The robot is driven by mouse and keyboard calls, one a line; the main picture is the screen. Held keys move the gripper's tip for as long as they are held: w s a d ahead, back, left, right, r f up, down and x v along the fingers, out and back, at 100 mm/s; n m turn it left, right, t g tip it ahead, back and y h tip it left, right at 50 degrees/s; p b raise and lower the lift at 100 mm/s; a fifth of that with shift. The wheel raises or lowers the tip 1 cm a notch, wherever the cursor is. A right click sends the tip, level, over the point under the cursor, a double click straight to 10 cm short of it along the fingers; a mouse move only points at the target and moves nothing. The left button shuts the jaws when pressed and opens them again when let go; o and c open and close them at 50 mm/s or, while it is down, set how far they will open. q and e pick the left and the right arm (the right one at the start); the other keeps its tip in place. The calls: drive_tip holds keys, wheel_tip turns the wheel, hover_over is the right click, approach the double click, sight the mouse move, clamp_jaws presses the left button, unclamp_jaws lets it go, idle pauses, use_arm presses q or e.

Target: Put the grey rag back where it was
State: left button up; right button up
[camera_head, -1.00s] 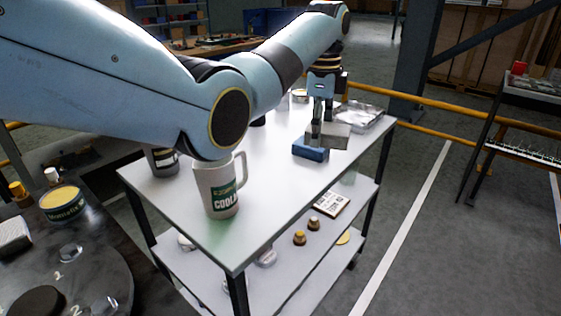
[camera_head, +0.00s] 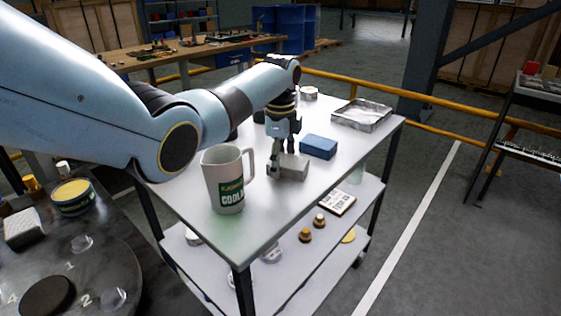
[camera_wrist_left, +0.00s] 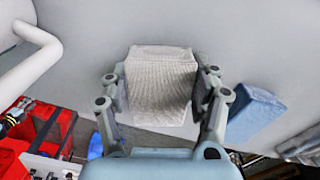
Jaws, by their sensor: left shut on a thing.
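The grey rag (camera_head: 293,167) is a folded, block-shaped bundle over the white trolley top (camera_head: 262,222). My left gripper (camera_head: 275,170) is shut on it. In the left wrist view the ribbed grey rag (camera_wrist_left: 162,82) sits between the two fingers of the left gripper (camera_wrist_left: 163,98). I cannot tell whether the rag touches the trolley top or is just above it. A similar blue block-shaped rag (camera_head: 319,147) lies to its right and a little behind, apart from it; it also shows in the left wrist view (camera_wrist_left: 254,112). My right gripper is not in view.
A coolant jug (camera_head: 226,184) stands left of the rag, its handle towards the gripper. A metal tray (camera_head: 362,115) lies at the trolley's back right. The trolley top in front of the rag is clear. The lower shelf holds brass-coloured parts (camera_head: 306,235) and a box (camera_head: 337,203).

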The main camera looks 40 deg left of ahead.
sight(281, 159)
use_arm(q)
drive_tip(key=o, duration=1.1)
drive_tip(key=shift+f, duration=0.1)
wheel_tip(281, 159, up, 12)
drive_tip(key=shift+r+p, duration=0.15)
drive_tip(key=shift+p, duration=0.35)
